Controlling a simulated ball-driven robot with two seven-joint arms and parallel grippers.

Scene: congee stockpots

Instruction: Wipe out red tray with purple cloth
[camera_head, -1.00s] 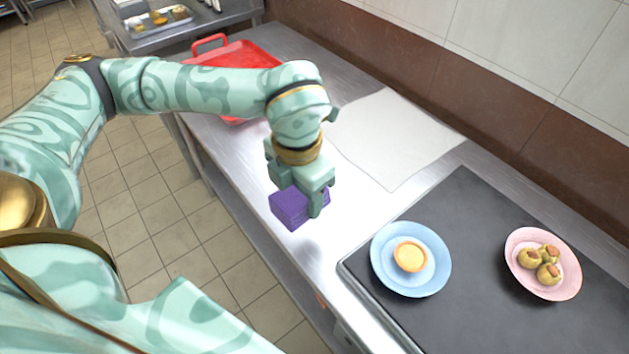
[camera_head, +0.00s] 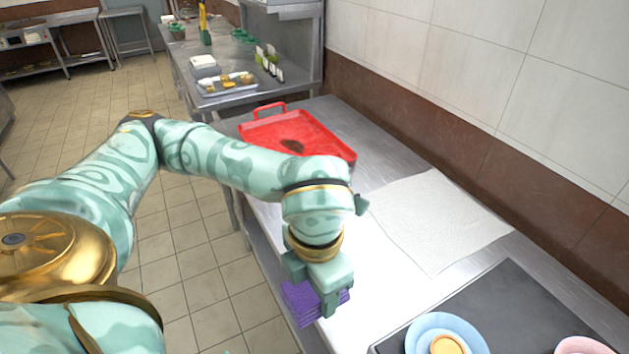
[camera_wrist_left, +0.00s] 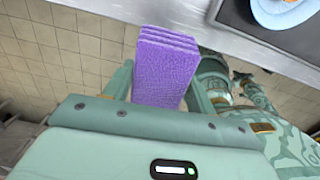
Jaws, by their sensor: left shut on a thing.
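My left gripper (camera_head: 318,287) is shut on the folded purple cloth (camera_head: 303,303), near the front edge of the steel counter. The cloth also shows between the fingers in the left wrist view (camera_wrist_left: 164,66). The red tray (camera_head: 337,147) lies farther back on the counter, beyond my left forearm, with a red handle at its far end. A dark brown stain (camera_head: 292,146) shows on its floor. My forearm hides the tray's near part. My right gripper is not in view.
A white towel (camera_head: 437,220) lies flat right of my gripper. A dark mat (camera_head: 500,305) in front holds a blue plate (camera_head: 420,335) with a tart and a pink plate (camera_head: 583,346). A tiled wall bounds the right. Another counter stands behind with a metal food tray (camera_head: 212,88).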

